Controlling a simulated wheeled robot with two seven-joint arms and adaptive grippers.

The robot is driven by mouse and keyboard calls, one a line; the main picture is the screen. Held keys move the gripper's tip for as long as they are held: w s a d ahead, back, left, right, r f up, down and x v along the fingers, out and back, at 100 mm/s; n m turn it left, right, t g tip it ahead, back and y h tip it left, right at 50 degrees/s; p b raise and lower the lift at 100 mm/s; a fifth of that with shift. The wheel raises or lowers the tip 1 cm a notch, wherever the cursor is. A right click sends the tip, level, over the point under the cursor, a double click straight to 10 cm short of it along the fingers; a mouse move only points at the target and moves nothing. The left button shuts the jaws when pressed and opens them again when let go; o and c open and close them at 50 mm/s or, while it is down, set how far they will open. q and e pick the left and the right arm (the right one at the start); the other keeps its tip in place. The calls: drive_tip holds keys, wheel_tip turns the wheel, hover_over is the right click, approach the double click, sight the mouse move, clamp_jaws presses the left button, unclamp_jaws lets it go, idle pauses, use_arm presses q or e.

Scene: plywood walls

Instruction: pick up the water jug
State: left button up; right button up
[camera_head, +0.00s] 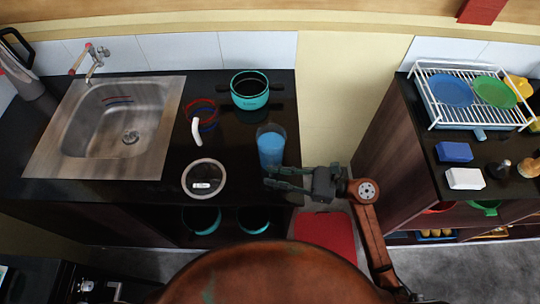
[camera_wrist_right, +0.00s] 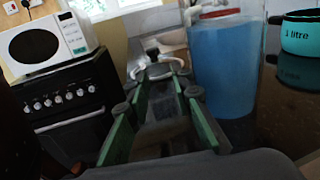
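The water jug (camera_head: 271,151) is a clear container with blue water, upright on the dark counter near its right end. It also shows large in the right wrist view (camera_wrist_right: 223,70), to the right of my fingers. My right gripper (camera_head: 268,177) is just in front of the jug in the head view, with its fingers pointing left. In the wrist view the fingers (camera_wrist_right: 162,88) are apart, with nothing held between them; the jug is outside them. I cannot tell whether the right finger touches the jug. My left gripper is not in view.
A teal pot (camera_head: 249,92) stands behind the jug. A white-rimmed round item (camera_head: 204,178) and a white curved handle (camera_head: 196,132) are to its left, before the sink (camera_head: 130,120). A dish rack (camera_head: 470,95) is on the right counter. A red seat (camera_head: 325,233) is below.

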drive_tip(key=shift+w+a, duration=0.15)
drive_tip(key=shift+a, duration=0.5)
drive_tip(key=shift+c, duration=0.4)
clamp_jaws()
